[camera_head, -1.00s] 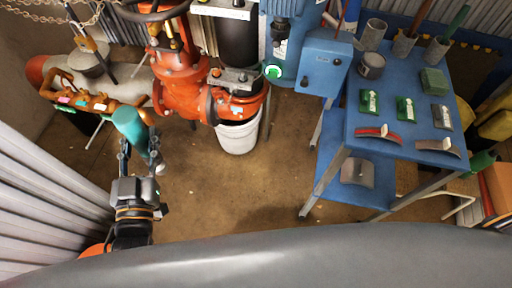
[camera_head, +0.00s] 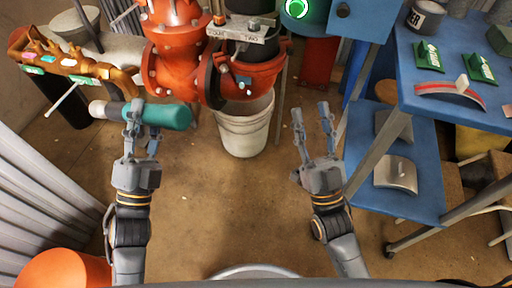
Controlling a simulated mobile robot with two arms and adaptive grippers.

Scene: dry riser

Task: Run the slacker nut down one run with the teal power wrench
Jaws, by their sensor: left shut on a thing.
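The teal power wrench (camera_head: 165,115) is held in my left gripper (camera_head: 142,128), which is shut on it. The wrench lies nearly level, its pale nose pointing left and its teal body to the right. My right gripper (camera_head: 313,122) is open and empty over bare floor, right of the bucket. The orange-red riser pipework (camera_head: 175,60) stands behind the wrench, with a flanged joint (camera_head: 217,82) at its middle. A small plate marked "TWO" (camera_head: 243,30) sits above that joint. I cannot tell which nut is slacker.
A white bucket (camera_head: 243,128) stands under the pipe joint. An orange rack with coloured tags (camera_head: 65,65) is at the left. The blue table (camera_head: 450,85) with green blocks and curved pads is at the right. Floor between the arms is clear.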

